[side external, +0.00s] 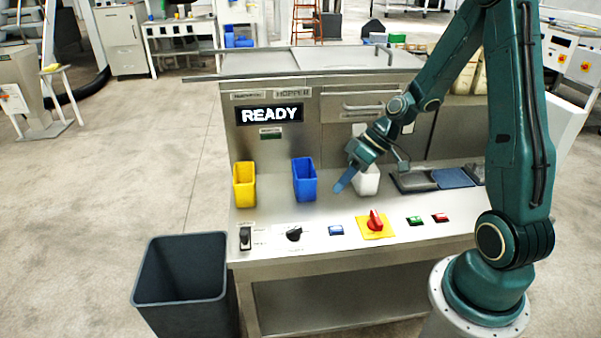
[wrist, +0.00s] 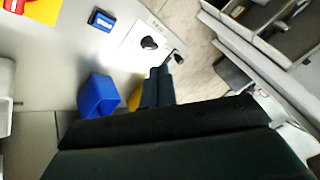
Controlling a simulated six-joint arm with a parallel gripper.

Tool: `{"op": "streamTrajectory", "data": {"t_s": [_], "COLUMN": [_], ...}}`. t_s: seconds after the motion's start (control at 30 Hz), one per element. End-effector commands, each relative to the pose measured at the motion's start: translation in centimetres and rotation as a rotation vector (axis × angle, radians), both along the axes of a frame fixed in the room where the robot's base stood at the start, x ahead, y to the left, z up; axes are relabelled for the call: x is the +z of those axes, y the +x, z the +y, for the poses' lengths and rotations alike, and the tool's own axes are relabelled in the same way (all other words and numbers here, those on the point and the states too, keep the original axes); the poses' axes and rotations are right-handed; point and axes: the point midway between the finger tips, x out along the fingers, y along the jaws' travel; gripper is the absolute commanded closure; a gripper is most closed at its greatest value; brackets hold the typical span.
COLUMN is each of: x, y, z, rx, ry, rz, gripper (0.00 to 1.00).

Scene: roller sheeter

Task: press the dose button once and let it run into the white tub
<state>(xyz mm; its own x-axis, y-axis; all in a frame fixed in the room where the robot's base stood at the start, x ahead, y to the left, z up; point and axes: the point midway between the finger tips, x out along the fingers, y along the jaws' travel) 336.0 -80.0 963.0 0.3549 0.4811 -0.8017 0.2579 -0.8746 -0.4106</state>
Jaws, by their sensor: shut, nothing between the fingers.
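My gripper (side external: 341,186) is shut and empty, its blue fingers pointing down-left above the machine's deck. The white tub (side external: 369,184) stands on the deck against the back panel, partly hidden behind my gripper; part of a white thing shows at the left edge of the wrist view. A blue push button (side external: 336,230) is on the front panel, apart from my fingers; it also shows in the wrist view (wrist: 101,20). A green button (side external: 415,220) and a red button (side external: 440,217) sit farther right. Button labels are too small to read. The display (side external: 269,114) reads READY.
A yellow tub (side external: 244,188) and a blue tub (side external: 304,183) stand left of the white one. A red rotary switch (side external: 375,221), black knob (side external: 294,233) and lever switch (side external: 245,238) line the panel. A grey bin (side external: 180,270) stands on the floor.

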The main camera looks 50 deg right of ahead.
Motion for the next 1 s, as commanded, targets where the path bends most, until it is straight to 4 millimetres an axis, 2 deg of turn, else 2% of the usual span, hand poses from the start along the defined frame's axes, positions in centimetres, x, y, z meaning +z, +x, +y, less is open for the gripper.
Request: {"op": "streamTrajectory", "data": {"t_s": [0.2, 0.4, 1.0], "x": [-2.4, -3.7, -4.1], "y": [0.4, 0.7, 0.8], "z": [-1.4, -2.3, -2.6], "rx": [-0.036, -0.063, -0.072], "ry": [0.079, 0.122, 0.137], "rz": [-0.037, -0.07, -0.084], "gripper": [1.0, 1.0, 1.0]}}
